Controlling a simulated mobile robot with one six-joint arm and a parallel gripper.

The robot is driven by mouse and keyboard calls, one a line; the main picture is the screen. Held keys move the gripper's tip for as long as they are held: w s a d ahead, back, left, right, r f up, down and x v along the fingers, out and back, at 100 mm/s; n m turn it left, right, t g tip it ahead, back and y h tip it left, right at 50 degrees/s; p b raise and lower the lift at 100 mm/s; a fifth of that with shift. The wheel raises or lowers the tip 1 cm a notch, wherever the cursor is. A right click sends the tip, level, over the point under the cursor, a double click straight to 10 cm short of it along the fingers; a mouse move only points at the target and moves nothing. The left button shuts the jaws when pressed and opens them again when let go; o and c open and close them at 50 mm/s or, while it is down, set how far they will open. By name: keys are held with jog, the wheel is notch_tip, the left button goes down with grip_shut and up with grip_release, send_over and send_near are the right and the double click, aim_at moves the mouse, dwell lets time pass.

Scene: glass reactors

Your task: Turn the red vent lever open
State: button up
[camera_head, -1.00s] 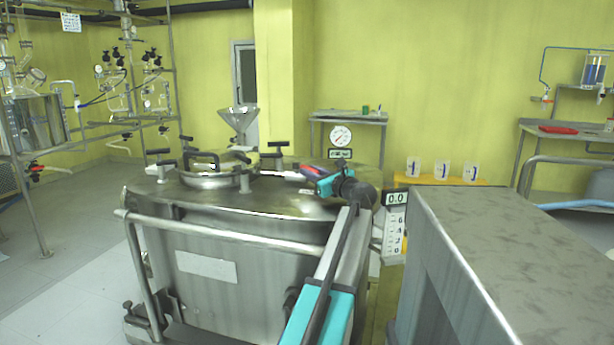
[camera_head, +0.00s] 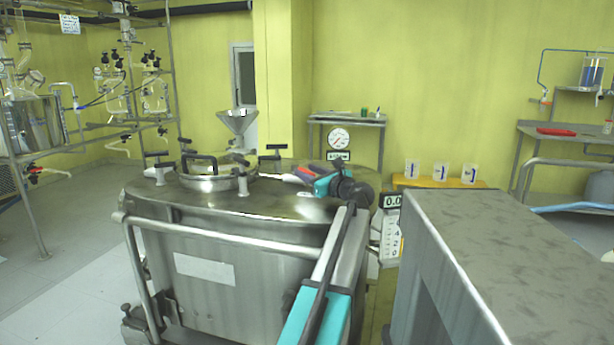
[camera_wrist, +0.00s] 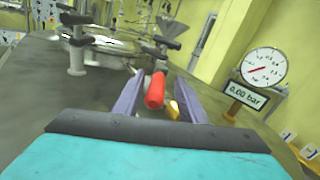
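The red vent lever (camera_wrist: 155,90) shows in the wrist view as a red rounded grip pointing toward the camera. It lies between the two purple-grey fingers of my gripper (camera_wrist: 160,100), with gaps visible on both sides. My gripper is open around it, and no finger visibly touches it. In the head view my gripper (camera_head: 308,174) is low over the right part of the steel reactor lid (camera_head: 200,203). A small red patch shows there at the fingers. The lever's base and pivot are mostly hidden. A small yellow piece (camera_wrist: 173,110) shows beside the right finger.
A round pressure gauge (camera_wrist: 264,66) with a display reading 0.00 bar stands right of my gripper. A manway with a black handle (camera_head: 199,160) and several black-handled clamps rise from the lid on the left. A steel block (camera_head: 510,250) stands at the right front.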

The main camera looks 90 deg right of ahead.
aim_at(307, 171)
jog(key=r, duration=0.1)
jog(key=r+p, duration=0.1)
jog(key=r, duration=0.1)
jog(key=shift+w+a, duration=0.15)
jog(key=shift+w, duration=0.05)
jog(key=shift+a+f, duration=0.1)
jog(key=shift+a, duration=0.7)
jog(key=a+r+p, duration=0.1)
jog(key=a+p, duration=0.1)
jog(key=a, duration=1.2)
jog(key=shift+r+p, duration=0.15)
jog(key=shift+p, duration=0.2)
jog(key=shift+s+a, duration=0.1)
